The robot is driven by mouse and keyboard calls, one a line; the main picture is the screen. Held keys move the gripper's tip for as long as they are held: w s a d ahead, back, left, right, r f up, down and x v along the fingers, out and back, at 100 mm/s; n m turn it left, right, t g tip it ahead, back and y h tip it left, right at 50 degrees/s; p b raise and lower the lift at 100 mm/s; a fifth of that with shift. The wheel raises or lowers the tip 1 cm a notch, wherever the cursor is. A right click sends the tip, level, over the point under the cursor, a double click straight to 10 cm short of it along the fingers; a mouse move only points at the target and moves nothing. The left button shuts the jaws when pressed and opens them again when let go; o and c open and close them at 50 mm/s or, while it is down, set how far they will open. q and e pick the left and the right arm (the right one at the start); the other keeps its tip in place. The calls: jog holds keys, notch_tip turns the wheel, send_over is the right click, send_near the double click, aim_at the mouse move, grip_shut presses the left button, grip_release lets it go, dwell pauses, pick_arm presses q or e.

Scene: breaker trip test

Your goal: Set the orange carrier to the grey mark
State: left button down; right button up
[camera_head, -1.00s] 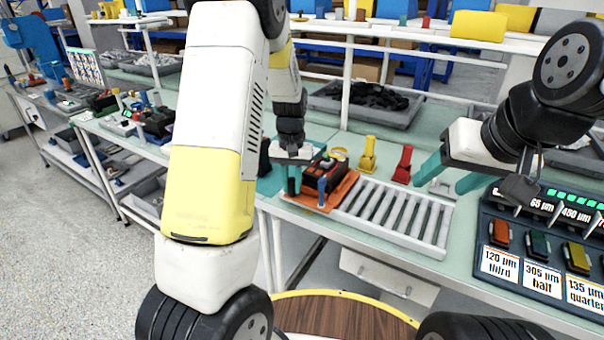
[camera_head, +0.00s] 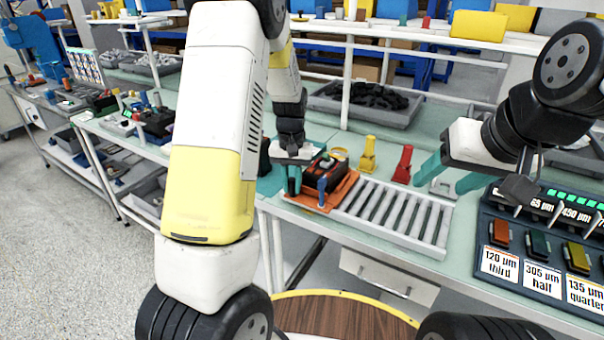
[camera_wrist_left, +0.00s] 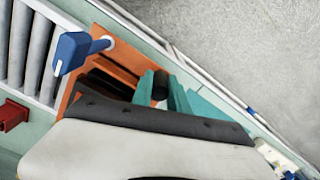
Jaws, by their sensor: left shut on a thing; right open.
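The orange carrier (camera_head: 341,192) sits at the left end of the grey roller track and bears a black-and-red device (camera_head: 322,172) and a blue lever (camera_head: 322,190). In the left wrist view the carrier (camera_wrist_left: 126,55) shows with the blue lever (camera_wrist_left: 72,52). My left gripper (camera_head: 293,182) is at the carrier's left edge; its teal fingers (camera_wrist_left: 165,90) are shut around a dark post there, which looks like part of the carrier. My right gripper (camera_head: 447,176) is open and empty above the bench, right of the red stand. I cannot make out the grey mark.
The roller track (camera_head: 395,213) runs right from the carrier. A yellow stand (camera_head: 368,156) and a red stand (camera_head: 403,165) are behind it. A labelled panel (camera_head: 540,245) stands at the right. A grey bin of black parts (camera_head: 366,100) is farther back.

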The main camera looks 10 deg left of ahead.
dwell(0.6)
pick_arm(q)
jog(key=s+d, duration=0.3)
jog(key=d, duration=0.6)
jog(key=s+d, duration=0.3)
jog(key=d, duration=0.5)
jog(key=s+d, duration=0.3)
jog(key=d, duration=0.6)
jog(key=shift+s+d, duration=0.35)
jog(key=shift+d, duration=0.1)
jog(key=c, duration=1.3)
grip_release()
jog(key=shift+r, duration=0.2)
notch_tip(320, 180, up, 8)
jog(key=shift+f, duration=0.25)
